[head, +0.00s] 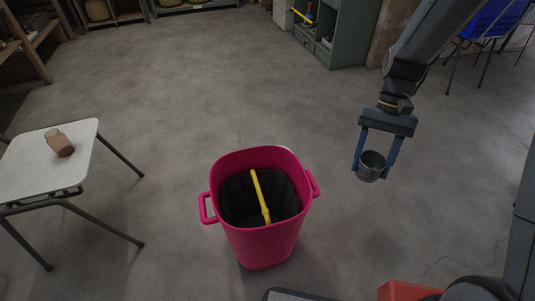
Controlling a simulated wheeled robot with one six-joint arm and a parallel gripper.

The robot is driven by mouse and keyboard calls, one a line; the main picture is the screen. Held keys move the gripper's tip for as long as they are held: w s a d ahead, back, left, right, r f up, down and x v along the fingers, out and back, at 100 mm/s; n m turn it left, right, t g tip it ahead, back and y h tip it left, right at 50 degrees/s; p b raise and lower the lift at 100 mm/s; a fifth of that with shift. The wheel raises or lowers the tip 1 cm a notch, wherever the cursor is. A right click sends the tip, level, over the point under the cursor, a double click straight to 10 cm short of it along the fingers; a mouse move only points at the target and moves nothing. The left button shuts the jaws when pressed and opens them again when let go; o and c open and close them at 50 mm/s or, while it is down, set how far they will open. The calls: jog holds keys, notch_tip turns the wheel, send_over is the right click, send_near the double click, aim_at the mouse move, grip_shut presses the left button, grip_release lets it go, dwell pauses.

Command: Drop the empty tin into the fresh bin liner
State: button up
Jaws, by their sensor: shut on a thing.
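A grey metal tin (371,167) hangs between the blue fingers of my gripper (375,165), with its open top up. My gripper is shut on the tin and holds it in the air to the right of the pink bin. The pink bin (266,240) stands on the floor at the middle bottom of the view. A black liner (237,197) lines its inside. A yellow bar (260,193) lies across the bin's opening, over or in the liner; I cannot tell how deep it sits.
A small white table (85,150) with a brown jar (59,143) on it stands at the left. A red object (405,291) shows at the bottom. The floor between is clear.

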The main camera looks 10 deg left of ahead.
jog(key=s+a+f+m+t+y, duration=0.1)
jog(key=a+f+m+t+y, duration=0.15)
jog(key=a+m, duration=0.75)
jog(key=a+f+m+t+y, duration=0.1)
jog(key=a+f+m, duration=0.25)
jog(key=a, duration=1.45)
notch_tip(320, 180, down, 6)
jog(key=b, duration=0.7)
jog(key=shift+a+f+n, duration=0.15)
jog(key=shift+a+n, duration=0.05)
jog(key=shift+n, duration=0.25)
jog(key=shift+s, duration=0.1)
jog(key=o, duration=1.1)
jog(key=shift+g, duration=0.25)
